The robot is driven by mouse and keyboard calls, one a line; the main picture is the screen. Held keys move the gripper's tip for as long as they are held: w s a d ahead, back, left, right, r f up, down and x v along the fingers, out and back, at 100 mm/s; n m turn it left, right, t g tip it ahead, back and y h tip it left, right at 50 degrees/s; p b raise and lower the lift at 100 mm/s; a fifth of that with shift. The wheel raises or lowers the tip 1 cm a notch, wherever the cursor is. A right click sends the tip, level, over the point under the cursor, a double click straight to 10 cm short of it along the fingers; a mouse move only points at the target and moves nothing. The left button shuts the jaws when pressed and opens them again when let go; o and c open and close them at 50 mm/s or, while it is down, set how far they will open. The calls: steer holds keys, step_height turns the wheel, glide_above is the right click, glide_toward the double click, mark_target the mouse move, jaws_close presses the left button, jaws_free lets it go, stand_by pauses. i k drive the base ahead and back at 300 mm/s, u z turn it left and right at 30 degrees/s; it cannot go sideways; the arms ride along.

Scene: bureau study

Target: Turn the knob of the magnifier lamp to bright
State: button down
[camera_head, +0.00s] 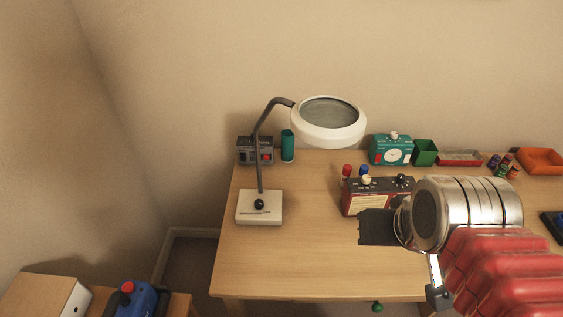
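The magnifier lamp (330,135) has a white ring head around a grey lens, a dark bent arm and a cream base (270,220) on the desk's left part. A round black knob (259,204) sits on top of the base; its pointer is too small to read. The lens looks grey, and I see no clear glow. My gripper (365,228) is a dark shape right of the base, apart from it and in front of the red radio. Its fingers are seen too edge-on to tell whether they are open or shut.
The red radio (367,203) stands mid-desk. Behind are a grey box with a red switch (255,151), a teal cylinder (288,146), a teal clock (391,151), a green bin (425,153) and an orange tray (541,160). The desk (275,260) is bare in front of the base.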

mark_target(259, 203)
steer(key=u, duration=0.15)
steer(key=k, duration=0.5)
steer(key=u, duration=0.6)
steer(key=k, duration=0.8)
steer(key=u, duration=0.15)
steer(key=i, duration=0.75)
steer(key=z, duration=0.25)
